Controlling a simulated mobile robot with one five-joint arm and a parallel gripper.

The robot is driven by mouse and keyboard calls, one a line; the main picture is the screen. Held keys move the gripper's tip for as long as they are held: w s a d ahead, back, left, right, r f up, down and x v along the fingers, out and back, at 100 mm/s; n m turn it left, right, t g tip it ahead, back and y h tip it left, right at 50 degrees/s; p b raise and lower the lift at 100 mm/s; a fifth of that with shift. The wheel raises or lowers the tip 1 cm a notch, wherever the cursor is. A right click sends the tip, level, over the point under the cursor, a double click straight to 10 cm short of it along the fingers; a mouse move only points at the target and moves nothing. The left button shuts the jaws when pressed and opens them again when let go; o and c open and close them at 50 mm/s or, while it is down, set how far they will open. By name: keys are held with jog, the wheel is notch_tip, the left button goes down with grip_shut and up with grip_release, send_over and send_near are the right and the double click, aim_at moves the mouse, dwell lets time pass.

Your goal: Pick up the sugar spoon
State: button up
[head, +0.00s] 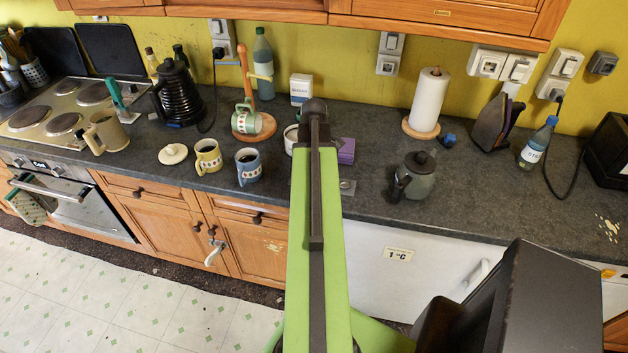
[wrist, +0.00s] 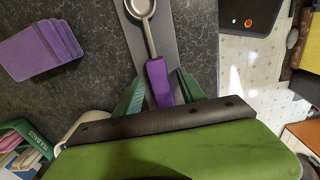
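The sugar spoon (wrist: 157,82) shows in the wrist view, with a purple handle and a metal shaft and bowl. Its bowl is at the top edge, over a plain grey strip (wrist: 170,35) on the dark worktop. My gripper (wrist: 158,88) is open, with one green finger on each side of the purple handle and a gap on both sides. The handle's end runs down to my dark gripper body. In the head view my green arm covers the middle of the worktop, and I cannot make out the spoon there.
A purple stack (wrist: 40,45) lies left of the spoon, and a tea bags box (wrist: 25,145) stands lower left. In the head view, mugs (head: 248,165) stand left of my arm and a dark grey pot (head: 414,177) right. The worktop's front edge is close.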

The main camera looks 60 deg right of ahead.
grip_shut()
jog(key=shift+r, duration=0.1)
